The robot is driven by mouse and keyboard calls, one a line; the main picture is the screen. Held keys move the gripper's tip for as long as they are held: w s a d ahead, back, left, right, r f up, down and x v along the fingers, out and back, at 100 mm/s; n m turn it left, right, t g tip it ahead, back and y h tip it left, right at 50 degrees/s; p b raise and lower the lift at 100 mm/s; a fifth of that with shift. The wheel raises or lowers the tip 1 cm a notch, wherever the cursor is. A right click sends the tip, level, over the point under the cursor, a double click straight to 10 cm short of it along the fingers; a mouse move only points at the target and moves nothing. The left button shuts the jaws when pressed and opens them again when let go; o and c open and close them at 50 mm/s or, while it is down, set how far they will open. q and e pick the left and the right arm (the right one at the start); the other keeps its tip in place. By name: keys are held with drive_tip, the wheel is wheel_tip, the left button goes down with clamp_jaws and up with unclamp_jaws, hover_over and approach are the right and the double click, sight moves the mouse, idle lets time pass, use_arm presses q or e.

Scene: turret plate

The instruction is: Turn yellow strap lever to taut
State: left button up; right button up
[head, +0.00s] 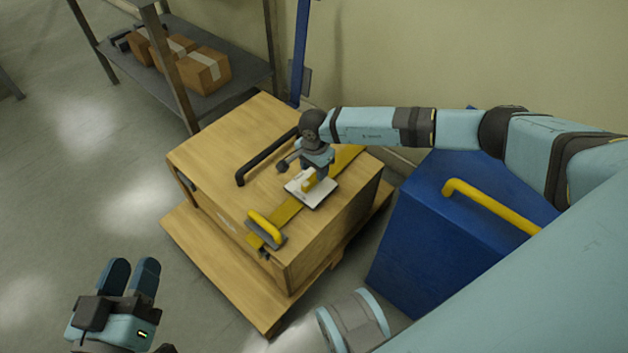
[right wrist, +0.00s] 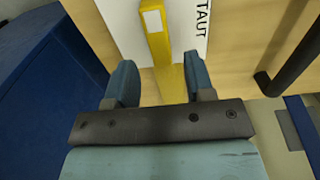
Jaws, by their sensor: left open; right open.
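The yellow strap lever (head: 309,186) sits on a white plate (head: 322,197) on top of a wooden crate. In the right wrist view the lever (right wrist: 157,42) has a pale patch near its end, and the plate (right wrist: 188,25) beside it reads TAUT. My right gripper (head: 318,168) is over the plate and points down; its open fingers (right wrist: 162,82) straddle the line of the yellow lever and strap. I cannot tell whether they touch the lever. My left gripper (head: 131,268) is open and empty, low at the left, away from the crate.
The wooden crate (head: 225,150) stands on a pallet (head: 215,262), with a black handle (head: 266,158) and a yellow handle (head: 266,227) on top. A blue case (head: 415,225) stands to the right. A shelf with cartons (head: 203,70) is behind. The floor at left is clear.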

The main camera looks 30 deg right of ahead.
sight(314, 177)
drive_tip(key=shift+f+b, duration=0.5)
drive_tip(key=shift+f, duration=1.45)
use_arm(q)
wheel_tip(314, 177, down, 2)
drive_tip(key=shift+f+g, duration=0.1)
drive_tip(key=shift+g, duration=0.4)
use_arm(e)
clamp_jaws()
